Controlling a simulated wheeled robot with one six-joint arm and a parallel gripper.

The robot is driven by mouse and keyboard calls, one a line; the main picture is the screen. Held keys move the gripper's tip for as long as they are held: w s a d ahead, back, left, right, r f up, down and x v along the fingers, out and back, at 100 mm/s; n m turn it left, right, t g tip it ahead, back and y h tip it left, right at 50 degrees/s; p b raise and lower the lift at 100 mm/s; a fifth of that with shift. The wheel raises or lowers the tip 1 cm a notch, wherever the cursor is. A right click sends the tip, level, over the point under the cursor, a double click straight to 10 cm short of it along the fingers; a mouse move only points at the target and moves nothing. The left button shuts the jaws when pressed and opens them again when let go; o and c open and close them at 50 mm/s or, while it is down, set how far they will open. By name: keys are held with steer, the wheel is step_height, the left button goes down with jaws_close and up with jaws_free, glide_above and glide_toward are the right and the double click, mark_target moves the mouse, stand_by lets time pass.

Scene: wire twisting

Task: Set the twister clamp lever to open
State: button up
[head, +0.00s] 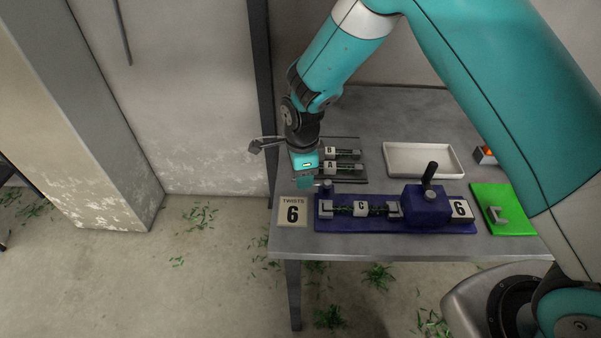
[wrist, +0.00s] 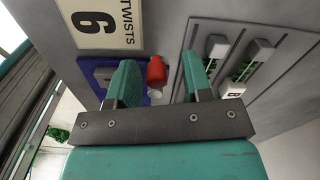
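The dark blue twister (head: 345,222) lies along the front of the table, with wire C (head: 361,209) stretched between its left clamp (head: 325,208) and the blue crank box (head: 426,205). My gripper (head: 305,185) points down at the twister's left end. In the wrist view its two green fingers (wrist: 159,68) are apart. A red knob (wrist: 156,71), apparently the clamp lever's tip, shows between them, closer to the left finger; contact is unclear. The lever's shaft is mostly hidden, and its set position cannot be told.
A "TWISTS 6" card (head: 292,212) lies left of the twister; a counter (head: 461,208) reads 6. Behind are wires A and B on a dark rack (head: 350,180) and a white tray (head: 423,159). A green panel (head: 503,208) and an orange-lit button (head: 487,154) are at right.

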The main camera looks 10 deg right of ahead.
step_height(320, 180, up, 17)
steer(key=b, duration=0.2)
steer(key=shift+r+b, duration=0.2)
steer(key=shift+b, duration=0.1)
steer(key=shift+s, duration=0.1)
steer(key=s+d+r+n+y, duration=0.2)
steer(key=s+r+n, duration=0.1)
steer(key=s+n, duration=0.9)
steer(key=s+d+r+n+y, duration=0.2)
steer(key=s+r+n, duration=0.1)
steer(key=s+n, duration=1)
steer(key=shift+s+d+r, duration=0.2)
steer(key=shift+s+r, duration=0.15)
steer(key=shift+s, duration=0.05)
stand_by(0.5)
